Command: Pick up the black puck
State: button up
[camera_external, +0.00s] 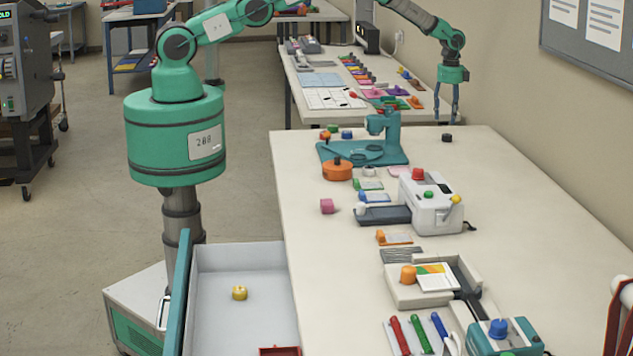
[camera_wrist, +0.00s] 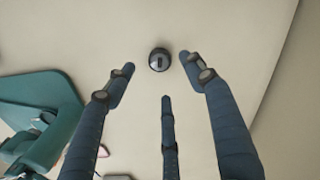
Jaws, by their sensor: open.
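The black puck (camera_external: 447,138) lies on the far right part of the long cream table in the external view. In the wrist view the puck (camera_wrist: 159,60) is small, round and dark, with a slot-like mark on top, and lies near the top middle. My gripper (camera_external: 446,117) hangs fingers down, just above the puck in the external picture. In the wrist view my gripper (camera_wrist: 159,72) shows its three dark blue fingers spread and empty, with the puck showing between and slightly beyond the tips. The fingers appear apart from it.
A teal press (camera_external: 380,145) stands left of the puck on the table (camera_external: 530,220). An orange round pot (camera_external: 337,170) and a white machine (camera_external: 428,205) are nearer. A wall with a notice board (camera_external: 590,40) rises at right. The table around the puck is clear.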

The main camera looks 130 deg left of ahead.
aim_at(447, 135)
jog(key=shift+f, duration=1.1)
jog(key=shift+f, duration=0.1)
jog(key=shift+d+f, duration=0.1)
jog(key=shift+f, duration=2.45)
jog(key=c, duration=1.2)
